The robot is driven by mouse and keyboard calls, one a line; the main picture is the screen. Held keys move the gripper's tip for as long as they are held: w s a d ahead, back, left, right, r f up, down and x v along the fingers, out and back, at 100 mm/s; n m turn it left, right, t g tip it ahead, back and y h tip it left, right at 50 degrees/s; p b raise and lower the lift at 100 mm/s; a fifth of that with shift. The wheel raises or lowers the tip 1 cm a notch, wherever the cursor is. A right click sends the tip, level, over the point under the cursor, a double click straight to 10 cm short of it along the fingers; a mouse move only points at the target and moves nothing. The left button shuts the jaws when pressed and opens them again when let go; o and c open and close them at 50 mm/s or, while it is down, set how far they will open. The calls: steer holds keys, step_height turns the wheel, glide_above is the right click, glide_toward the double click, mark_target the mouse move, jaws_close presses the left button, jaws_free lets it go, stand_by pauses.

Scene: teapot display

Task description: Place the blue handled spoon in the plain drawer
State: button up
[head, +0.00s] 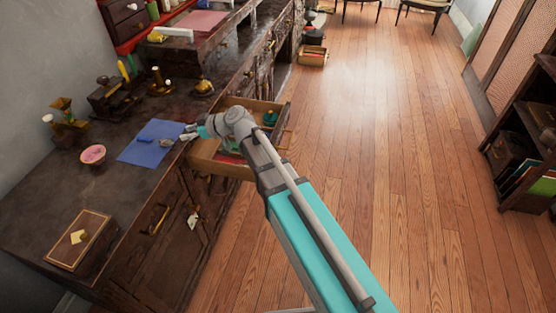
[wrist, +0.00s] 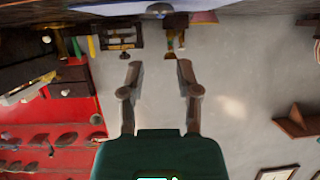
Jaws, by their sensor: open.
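My gripper (head: 189,133) is at the right edge of the blue cloth (head: 153,143) on the wooden counter. In the wrist view my gripper (wrist: 160,66) has its two fingers wide apart, with nothing between them. I cannot make out the blue handled spoon for certain. An open wooden drawer (head: 223,171) sticks out from the counter front, partly hidden by my arm. Green and red items show inside.
A pink-topped round tin (head: 93,154), a dark grinder (head: 107,98) and brass pieces (head: 158,84) stand on the counter. A wooden box (head: 79,240) lies at its near end. The wooden floor (head: 370,130) to the right is clear.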

steer(key=s+d+f+m+g+h, duration=0.1)
steer(key=s+d+f+m+h, duration=0.2)
steer(key=d, duration=0.9)
steer(key=s+d+f+m+g+h, duration=0.1)
steer(key=s+d+f+m+h, duration=0.3)
steer(key=d, duration=0.9)
steer(key=s+d+f+m+g+h, duration=0.2)
steer(key=s+d+f+m+h, duration=0.2)
steer(key=d, duration=0.9)
steer(key=s+m+h, duration=0.1)
steer(key=s+m, duration=0.2)
steer(key=shift+f+h, duration=0.2)
steer(key=shift+h, duration=0.2)
steer(key=shift+o, duration=0.4)
steer(key=shift+a, duration=0.1)
